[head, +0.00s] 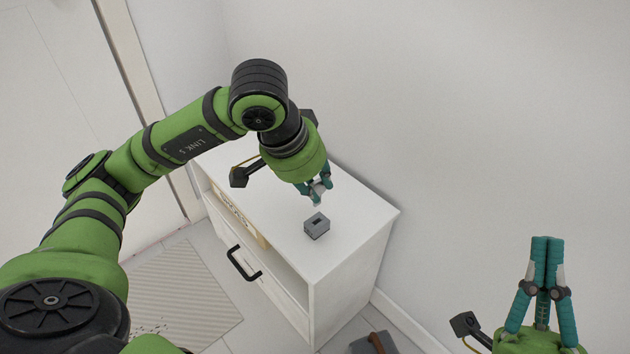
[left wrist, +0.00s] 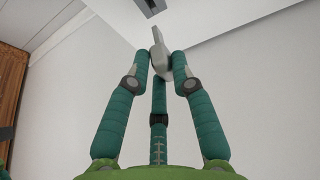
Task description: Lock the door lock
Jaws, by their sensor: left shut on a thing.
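A small grey lock block (head: 317,230) with a dark slot in its top stands on the white cabinet top. Part of it also shows at the top edge of the left wrist view (left wrist: 150,6). My left gripper (head: 320,190) points down just behind the lock and above the cabinet top. It is shut on a light grey, flat key-like piece (left wrist: 160,54), whose narrow end points toward the lock. The piece appears apart from the lock. My right gripper (head: 547,241) is at the lower right, away from the cabinet, its fingers together with nothing visible between them.
The white cabinet (head: 357,244) has an open shelf with a wooden item inside (head: 240,218) and a drawer with a black handle (head: 241,265). A wall stands close behind it. A grey bin-like object (head: 373,343) is on the floor. The top around the lock is clear.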

